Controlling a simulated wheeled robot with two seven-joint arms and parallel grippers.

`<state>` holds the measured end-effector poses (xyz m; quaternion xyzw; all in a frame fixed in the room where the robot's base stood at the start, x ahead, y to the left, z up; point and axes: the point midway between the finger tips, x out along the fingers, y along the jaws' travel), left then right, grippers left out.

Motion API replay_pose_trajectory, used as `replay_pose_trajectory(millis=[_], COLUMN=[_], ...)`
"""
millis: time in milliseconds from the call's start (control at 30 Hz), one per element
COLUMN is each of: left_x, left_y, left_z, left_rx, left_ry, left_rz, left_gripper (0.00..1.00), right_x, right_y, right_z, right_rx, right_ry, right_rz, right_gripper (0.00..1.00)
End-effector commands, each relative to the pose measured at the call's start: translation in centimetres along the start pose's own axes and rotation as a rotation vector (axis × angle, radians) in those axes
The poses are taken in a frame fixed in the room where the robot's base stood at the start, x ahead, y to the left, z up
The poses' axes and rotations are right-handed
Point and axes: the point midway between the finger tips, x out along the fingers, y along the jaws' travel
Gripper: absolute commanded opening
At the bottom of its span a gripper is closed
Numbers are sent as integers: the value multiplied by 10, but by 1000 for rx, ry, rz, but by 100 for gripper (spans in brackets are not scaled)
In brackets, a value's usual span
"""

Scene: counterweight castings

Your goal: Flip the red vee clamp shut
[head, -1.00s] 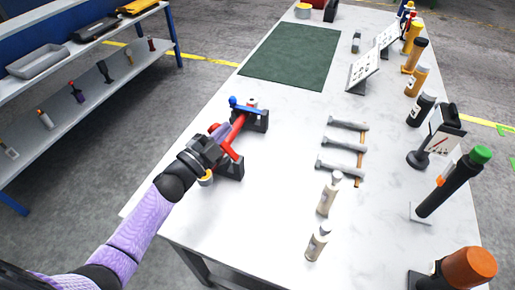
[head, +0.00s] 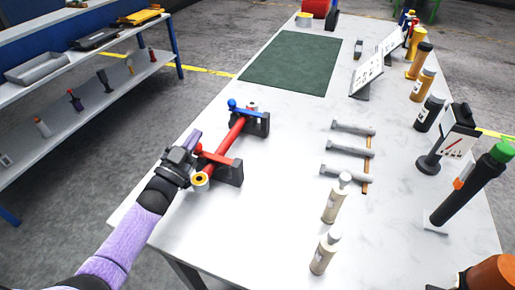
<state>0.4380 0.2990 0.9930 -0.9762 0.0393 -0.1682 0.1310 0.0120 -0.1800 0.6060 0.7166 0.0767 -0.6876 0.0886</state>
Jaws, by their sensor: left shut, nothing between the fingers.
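A red tube (head: 226,142) lies across two dark vee blocks. The red vee clamp (head: 217,158) is at the near block (head: 236,175); its red arm lies low across the tube, with its knob end at the left beside my gripper. The far block (head: 264,126) has a blue clamp (head: 243,108) lying across the tube. My left gripper (head: 194,137) is shut and empty, just left of the red clamp's knob end; I cannot tell whether they touch. My right gripper is out of view.
Several grey hammer-like parts (head: 348,151) lie right of the tube, with two pale bottles (head: 336,200) nearer. A green mat (head: 292,62) lies farther back. Stands and cylinders line the right edge. The tabletop (head: 270,220) in front is clear.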

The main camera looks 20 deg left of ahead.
Motion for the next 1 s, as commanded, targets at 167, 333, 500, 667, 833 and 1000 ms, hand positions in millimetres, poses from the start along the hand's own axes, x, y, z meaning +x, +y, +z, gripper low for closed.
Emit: replay_pose_trajectory(millis=[167, 333, 500, 667, 833, 1000], left_x=[-1, -2, -2, -2, 5, 18], left_y=[-1, -2, -2, -2, -5, -12], left_z=[4, 5, 5, 5, -7, -39], left_rx=[-33, -44, -45, -44, -44, -45], left_ry=[0, 0, 0, 0, 2, 1], left_rz=[-11, -15, -15, -15, -15, -16], left_gripper=[0, 0, 0, 0, 0, 0], right_x=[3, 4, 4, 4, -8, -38], right_y=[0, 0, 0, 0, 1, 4], right_z=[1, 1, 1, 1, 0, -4], right_rx=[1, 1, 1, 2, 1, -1], right_ry=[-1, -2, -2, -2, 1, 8], right_rz=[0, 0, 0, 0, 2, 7], right_gripper=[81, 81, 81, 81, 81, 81])
